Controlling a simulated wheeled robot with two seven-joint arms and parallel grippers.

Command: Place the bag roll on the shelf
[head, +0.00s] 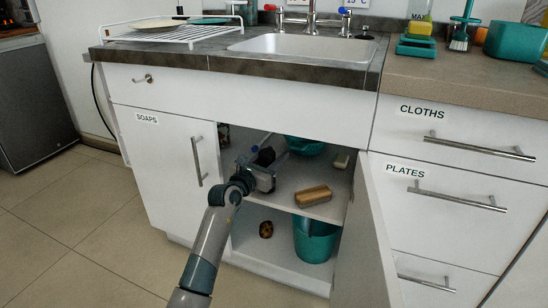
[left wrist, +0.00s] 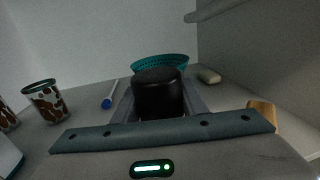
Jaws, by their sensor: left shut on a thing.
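The black bag roll (head: 265,156) is in the open cabinet under the sink, in the jaws of my left gripper (head: 262,166). In the left wrist view the roll (left wrist: 158,88) stands out dark between the fingers, its rounded end up. My left gripper is shut on it, over the upper shelf (head: 285,195). The gripper hides part of the roll, and I cannot tell whether the roll touches the shelf. My right gripper is not in view.
On the shelf are a teal basket (head: 303,146) behind, a tan block (head: 313,195) at front right and a pale block (head: 341,160). A brown-spotted cup (left wrist: 44,100) stands left. Below is a teal bucket (head: 315,240). The open door (head: 365,240) bounds the right.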

